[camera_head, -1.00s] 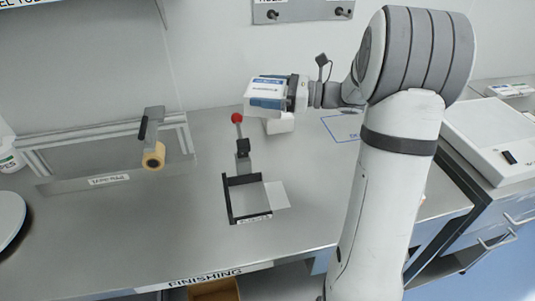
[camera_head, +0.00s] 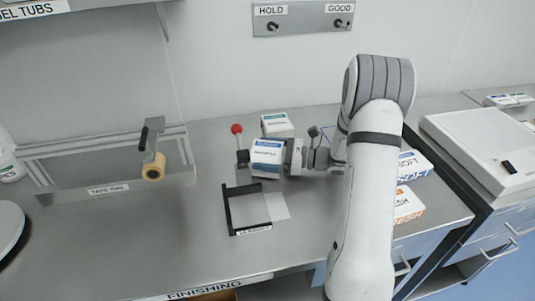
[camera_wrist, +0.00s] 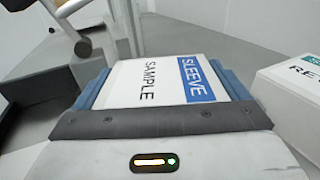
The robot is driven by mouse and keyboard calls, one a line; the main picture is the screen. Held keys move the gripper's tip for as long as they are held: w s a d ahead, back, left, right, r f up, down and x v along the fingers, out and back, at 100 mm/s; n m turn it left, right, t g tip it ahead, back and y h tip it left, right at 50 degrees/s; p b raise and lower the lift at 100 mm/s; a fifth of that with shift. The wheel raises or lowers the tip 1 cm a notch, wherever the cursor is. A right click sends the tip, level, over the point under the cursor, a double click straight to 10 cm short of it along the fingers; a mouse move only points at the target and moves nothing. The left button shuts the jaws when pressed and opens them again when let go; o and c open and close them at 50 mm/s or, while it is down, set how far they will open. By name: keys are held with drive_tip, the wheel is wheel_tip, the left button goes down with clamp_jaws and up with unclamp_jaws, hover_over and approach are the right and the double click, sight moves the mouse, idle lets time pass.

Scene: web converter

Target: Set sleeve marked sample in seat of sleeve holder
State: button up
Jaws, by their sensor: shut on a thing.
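The sleeve marked sample (camera_head: 267,158) is a white box with a blue band, and its SLEEVE and SAMPLE print shows in the wrist view (camera_wrist: 140,82). My gripper (camera_head: 291,157) is shut on it, with blue pads at both sides of the box in the wrist view. The sleeve holder (camera_head: 230,212) is a black angled frame on the bench with a pale flat seat area and a red-knobbed lever (camera_head: 237,129) behind it. The sleeve is just beyond the seat in the head view and hides part of the lever's base. Its height over the bench is hard to tell.
A white and green box (camera_head: 277,125) stands behind the sleeve; a box in the wrist view (camera_wrist: 295,95) is close on the right. A tape rail (camera_head: 110,188) with a yellow roll is at left. SOFT (camera_head: 413,166) and another box (camera_head: 408,204) lie right of my arm.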

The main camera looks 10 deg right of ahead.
drive_tip(key=shift+f, duration=0.25)
drive_tip(key=shift+f, duration=0.3)
drive_tip(key=o, duration=0.7)
drive_tip(key=shift+r, duration=0.1)
